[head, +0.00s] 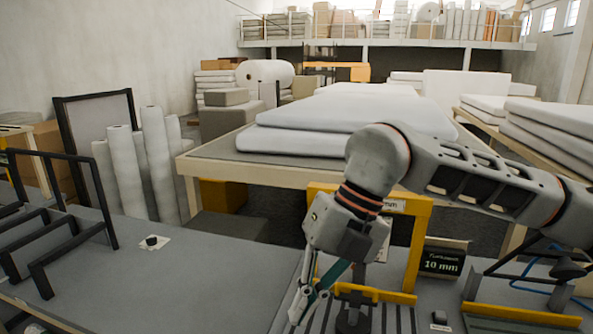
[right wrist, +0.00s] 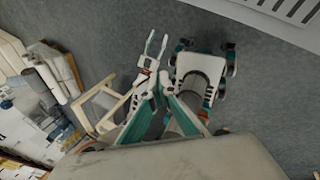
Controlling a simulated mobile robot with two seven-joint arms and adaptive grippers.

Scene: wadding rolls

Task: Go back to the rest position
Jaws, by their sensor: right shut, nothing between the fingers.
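My right gripper (head: 300,311) hangs in the head view over the front work table (head: 215,275), fingers pointing down, beside a slotted rack with a yellow frame (head: 418,245). It is shut and empty. Its arm comes in from the right and bends down at a grey elbow. In the right wrist view teal finger links reach out above a grey floor, with other white and teal parts beyond that I cannot tell apart. My left arm and gripper do not show in the head view.
A box marked 10 mm (head: 443,261) and a dark metal stand (head: 530,270) are right of the rack. A black rack (head: 55,215) is at left. White rolls (head: 155,160) stand behind. White slabs (head: 350,112) lie on the back table. The front table's middle is mostly clear.

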